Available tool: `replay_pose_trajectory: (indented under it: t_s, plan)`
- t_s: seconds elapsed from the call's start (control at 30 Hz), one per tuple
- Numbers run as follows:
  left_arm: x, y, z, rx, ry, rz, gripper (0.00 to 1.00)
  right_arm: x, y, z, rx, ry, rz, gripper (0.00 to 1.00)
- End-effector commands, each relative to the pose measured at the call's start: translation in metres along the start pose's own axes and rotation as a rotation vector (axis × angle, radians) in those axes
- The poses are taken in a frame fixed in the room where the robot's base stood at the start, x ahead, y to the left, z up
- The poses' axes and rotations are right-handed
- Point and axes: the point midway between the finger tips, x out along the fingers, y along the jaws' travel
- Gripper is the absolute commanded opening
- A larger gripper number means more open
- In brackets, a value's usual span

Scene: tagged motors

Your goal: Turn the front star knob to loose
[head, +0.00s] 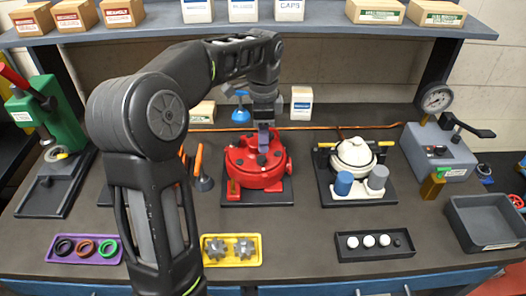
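A red round motor housing (245,176) sits on a black base plate (262,202) near the middle of the bench. My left gripper (263,147) points straight down over the housing, its fingertips at or just above the top face. Something small and dark shows under the fingertips, but I cannot tell whether it is a star knob or whether the fingers hold it. The gap between the fingers is not visible. Two grey star-shaped parts (244,248) lie in a yellow tray (231,263) in front. My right gripper is out of view.
A cream motor (354,152) with blue and grey cylinders stands on a plate to the right. A black tray (345,253) holds white caps. A purple tray (90,260) holds rings. A green press (58,113) stands left, a gauge unit (440,150) right. A shelf (320,24) runs behind.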

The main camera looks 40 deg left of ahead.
Motion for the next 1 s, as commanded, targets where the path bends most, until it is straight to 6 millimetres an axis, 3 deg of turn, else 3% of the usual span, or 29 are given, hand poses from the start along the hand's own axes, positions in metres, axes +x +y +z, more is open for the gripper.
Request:
replay_pose_trajectory:
  t_s: [0.33,0.7,1.0]
  plan:
    - [0.049,0.001,0.0,-0.001,-0.001,0.003,0.34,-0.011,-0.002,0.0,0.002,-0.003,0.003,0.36]
    - [0.058,0.0,0.0,-0.001,0.0,0.0,0.34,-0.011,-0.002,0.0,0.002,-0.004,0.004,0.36]
    - [0.057,0.0,0.0,-0.001,0.0,0.0,0.09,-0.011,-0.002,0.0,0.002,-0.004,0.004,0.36]
